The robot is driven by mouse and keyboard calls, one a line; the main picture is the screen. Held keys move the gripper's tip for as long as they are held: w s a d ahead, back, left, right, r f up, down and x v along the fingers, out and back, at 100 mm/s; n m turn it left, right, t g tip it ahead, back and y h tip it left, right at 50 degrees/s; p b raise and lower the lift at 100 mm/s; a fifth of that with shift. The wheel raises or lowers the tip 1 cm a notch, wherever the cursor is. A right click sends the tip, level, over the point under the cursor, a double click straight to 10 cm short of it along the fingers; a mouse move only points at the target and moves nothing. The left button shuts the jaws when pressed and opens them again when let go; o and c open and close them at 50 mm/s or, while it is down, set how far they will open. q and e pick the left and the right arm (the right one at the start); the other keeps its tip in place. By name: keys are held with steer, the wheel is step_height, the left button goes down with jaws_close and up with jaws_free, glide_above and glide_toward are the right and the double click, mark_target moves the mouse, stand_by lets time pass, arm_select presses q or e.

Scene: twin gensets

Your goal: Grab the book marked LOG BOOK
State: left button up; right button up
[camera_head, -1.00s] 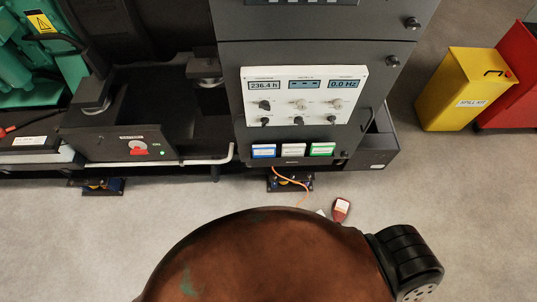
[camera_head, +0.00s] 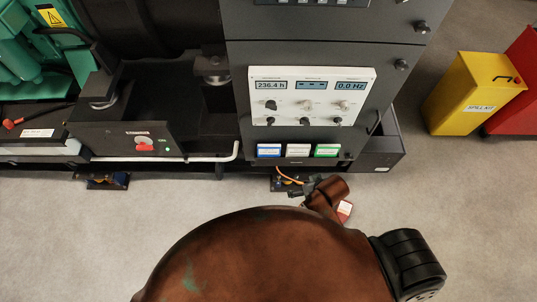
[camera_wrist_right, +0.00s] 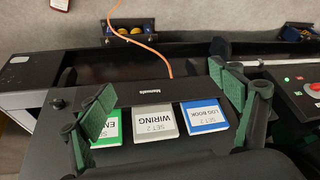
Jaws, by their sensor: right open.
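The LOG BOOK (camera_head: 269,151) is a blue-and-white book, leftmost of three upright books in the rack at the foot of the control cabinet. In the right wrist view it (camera_wrist_right: 205,116) appears upside down at the right of the row, just inside the right-hand finger. My right gripper (camera_wrist_right: 162,78) is open and empty, its green-padded fingers spread across the row. In the head view my right gripper (camera_head: 308,188) is in front of and below the rack. My left gripper is out of view.
The white WIRING book (camera_head: 298,151) and the green book (camera_head: 327,151) stand beside it. The control panel (camera_head: 311,97) is above. An orange cable (camera_wrist_right: 140,35) hangs below the rack. A yellow spill kit bin (camera_head: 476,94) stands at right.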

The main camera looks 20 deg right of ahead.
steer(key=w+a+r, duration=0.2)
steer(key=w+a, duration=0.9)
steer(key=a, duration=0.4)
steer(key=m+t+h, duration=0.2)
steer(key=m+h, duration=0.1)
glide_toward(269, 150)
step_height(269, 150, down, 2)
steer(key=w, duration=0.2)
steer(key=x, duration=0.7)
steer(key=shift+s+d+f+b, duration=0.1)
steer(key=shift+d+f+b, duration=0.15)
steer(key=shift+f+b, duration=0.15)
steer(key=shift+c, duration=0.5)
steer(key=c, duration=1.3)
steer(key=shift+c, duration=0.6)
steer(key=shift+r, duration=0.15)
